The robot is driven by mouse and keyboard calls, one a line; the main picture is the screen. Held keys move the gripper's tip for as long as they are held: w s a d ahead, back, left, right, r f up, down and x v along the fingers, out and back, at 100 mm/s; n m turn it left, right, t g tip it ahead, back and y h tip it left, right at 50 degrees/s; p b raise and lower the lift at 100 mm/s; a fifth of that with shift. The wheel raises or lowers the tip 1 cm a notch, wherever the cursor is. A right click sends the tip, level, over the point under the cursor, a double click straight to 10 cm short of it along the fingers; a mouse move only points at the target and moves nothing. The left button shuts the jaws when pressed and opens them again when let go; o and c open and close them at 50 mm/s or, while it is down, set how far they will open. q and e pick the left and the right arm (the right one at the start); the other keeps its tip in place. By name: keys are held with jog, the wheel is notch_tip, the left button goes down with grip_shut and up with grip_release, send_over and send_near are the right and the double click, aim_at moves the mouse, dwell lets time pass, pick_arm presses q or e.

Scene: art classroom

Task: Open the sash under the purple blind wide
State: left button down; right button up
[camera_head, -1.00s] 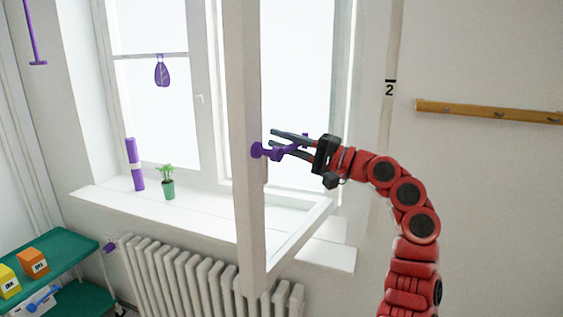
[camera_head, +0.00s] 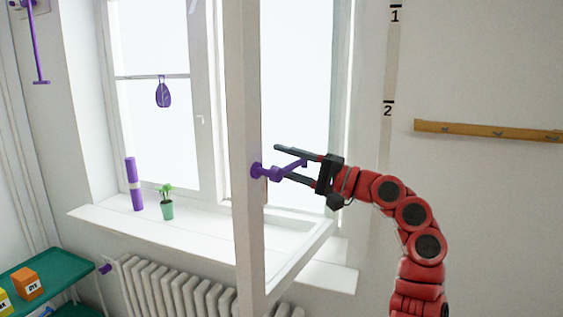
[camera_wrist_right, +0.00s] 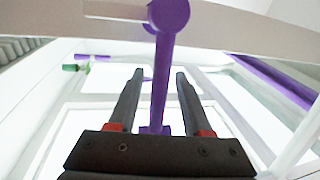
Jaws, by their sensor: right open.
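The white window sash (camera_head: 246,115) stands swung into the room, its frame edge facing me, with a clear gap to the window frame on the right. A purple handle (camera_head: 268,173) sticks out from its edge; it also shows in the wrist view (camera_wrist_right: 159,85). My right gripper (camera_head: 280,163) is open at the handle. In the wrist view its two fingers lie on either side of the purple bar, with space visible beside it. A long purple bar (camera_wrist_right: 275,80) at the right of the wrist view may be the blind. My left gripper is out of view.
A purple tube (camera_head: 134,184) and a potted plant (camera_head: 167,207) stand on the sill (camera_head: 190,231), left of the sash. A radiator (camera_head: 170,290) is below. A green shelf (camera_head: 60,268) stands at lower left. A wooden hook rail (camera_head: 480,131) is on the right wall.

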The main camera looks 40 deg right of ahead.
jog(key=b+v, duration=0.5)
jog(key=v, duration=1.1)
jog(key=shift+s+d, duration=0.2)
jog(key=shift+s, duration=0.15)
